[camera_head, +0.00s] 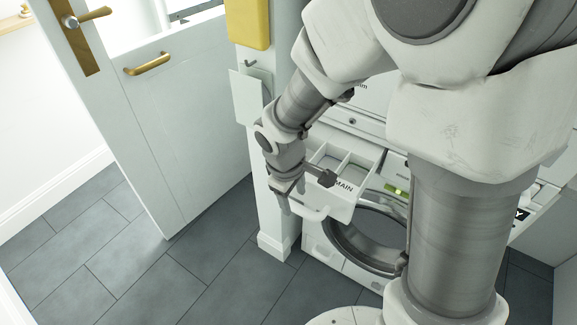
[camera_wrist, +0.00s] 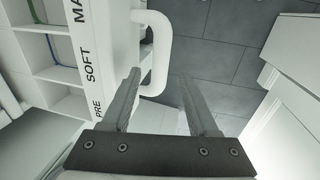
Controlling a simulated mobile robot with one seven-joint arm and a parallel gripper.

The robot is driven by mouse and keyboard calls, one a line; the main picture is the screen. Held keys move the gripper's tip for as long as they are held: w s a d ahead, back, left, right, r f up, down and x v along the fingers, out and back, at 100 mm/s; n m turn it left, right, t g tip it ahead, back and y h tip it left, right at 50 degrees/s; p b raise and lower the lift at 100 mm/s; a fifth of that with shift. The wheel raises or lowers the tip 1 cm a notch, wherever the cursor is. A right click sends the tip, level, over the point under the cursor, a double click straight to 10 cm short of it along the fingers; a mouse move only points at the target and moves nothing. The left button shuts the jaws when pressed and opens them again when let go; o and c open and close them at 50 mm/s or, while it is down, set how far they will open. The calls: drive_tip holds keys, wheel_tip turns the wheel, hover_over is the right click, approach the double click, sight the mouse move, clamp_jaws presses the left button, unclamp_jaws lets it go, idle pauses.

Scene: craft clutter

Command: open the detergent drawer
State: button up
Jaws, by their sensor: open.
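The detergent drawer (camera_head: 342,208) is pulled out from the white washing machine (camera_head: 345,268), with its open compartments showing. Its front carries the word MAIN. In the wrist view the drawer (camera_wrist: 98,60) fills the left side, with the labels PRE, SOFT and part of MAIN. Its white loop handle (camera_wrist: 164,45) stands out from the front. My gripper (camera_wrist: 160,74) is open, with one finger on each side of the handle's near part. I cannot tell whether either finger touches it. In the head view my gripper (camera_head: 290,200) is beside the drawer front, and my arm hides part of the drawer.
The round washer door (camera_head: 345,245) is below the drawer. A white post (camera_head: 272,215) stands close left of my gripper. A white door with a brass handle (camera_head: 148,64) stands further left. The grey tiled floor (camera_head: 130,270) in front is clear.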

wheel_tip(320, 180, up, 14)
drive_tip(key=s+a+p, duration=0.1)
drive_tip(key=s+p, duration=0.1)
drive_tip(key=p, duration=0.1)
drive_tip(key=shift+s+a+p, duration=0.15)
drive_tip(key=shift+a+p, duration=0.15)
drive_tip(key=shift+p, duration=0.05)
